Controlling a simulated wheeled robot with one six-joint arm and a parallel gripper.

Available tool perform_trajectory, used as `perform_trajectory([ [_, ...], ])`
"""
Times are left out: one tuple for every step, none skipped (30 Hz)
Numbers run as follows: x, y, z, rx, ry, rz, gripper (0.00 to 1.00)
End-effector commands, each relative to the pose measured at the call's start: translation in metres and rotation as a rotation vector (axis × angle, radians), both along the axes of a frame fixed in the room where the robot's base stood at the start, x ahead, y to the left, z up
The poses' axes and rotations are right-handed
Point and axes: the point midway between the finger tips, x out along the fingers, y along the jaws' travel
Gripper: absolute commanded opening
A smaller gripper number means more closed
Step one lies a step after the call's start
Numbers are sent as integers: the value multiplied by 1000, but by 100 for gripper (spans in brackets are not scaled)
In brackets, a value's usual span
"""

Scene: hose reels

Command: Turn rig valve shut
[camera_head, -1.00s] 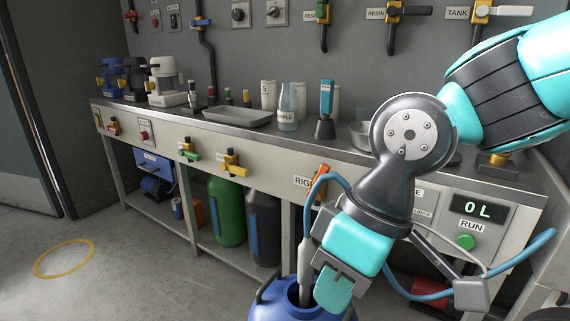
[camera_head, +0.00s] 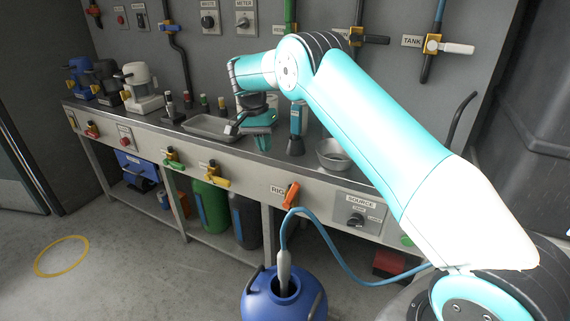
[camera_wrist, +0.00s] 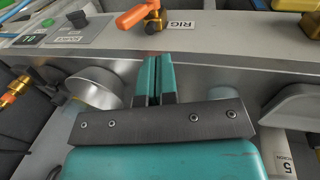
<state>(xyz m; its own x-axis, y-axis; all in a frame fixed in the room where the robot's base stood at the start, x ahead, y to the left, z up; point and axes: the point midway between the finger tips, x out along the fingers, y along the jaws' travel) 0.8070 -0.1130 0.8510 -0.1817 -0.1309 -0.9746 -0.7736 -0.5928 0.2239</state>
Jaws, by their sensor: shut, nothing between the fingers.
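The rig valve has an orange lever handle (camera_head: 291,195) on the bench's front panel, beside its RIG label (camera_head: 277,189). In the wrist view the orange handle (camera_wrist: 133,18) sticks out to the left from a brass body, just beyond the bench's edge. My gripper (camera_head: 263,145) is above the bench top, up and to the left of the valve in the head view. In the wrist view its teal fingers (camera_wrist: 157,62) are together and empty, pointing toward the panel, apart from the handle.
A blue drum (camera_head: 262,298) stands on the floor below the valve, with a hose nozzle (camera_head: 284,268) in its mouth. The blue hose (camera_head: 345,264) arches right. A metal bowl (camera_head: 333,154), a blue-topped tool (camera_head: 296,130) and a tray (camera_head: 205,128) stand near my gripper.

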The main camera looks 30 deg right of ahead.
Motion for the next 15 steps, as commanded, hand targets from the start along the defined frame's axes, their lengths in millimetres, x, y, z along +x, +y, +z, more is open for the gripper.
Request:
perform_trajectory([
  [3,-3,0,-5,4,-29,0],
  [4,-5,-2,-8,5,-45,0],
  [4,-6,-5,-10,7,-60,0],
  [4,-7,-8,-12,7,-66,0],
  [4,-8,-11,-11,7,-71,0],
  [4,-9,-15,-12,7,-73,0],
  [3,-9,-19,-13,8,-73,0],
  [2,-10,-24,-13,8,-73,0],
  [0,-10,-31,-12,9,-72,0],
  [-1,-11,-37,-11,8,-71,0],
  [-2,-12,-41,-12,10,-70,0],
  [-4,-13,-49,-12,10,-70,0],
  [-5,-13,-56,-12,9,-70,0],
  [-6,-14,-62,-11,10,-70,0],
  [-8,-16,-70,-12,9,-70,0],
])
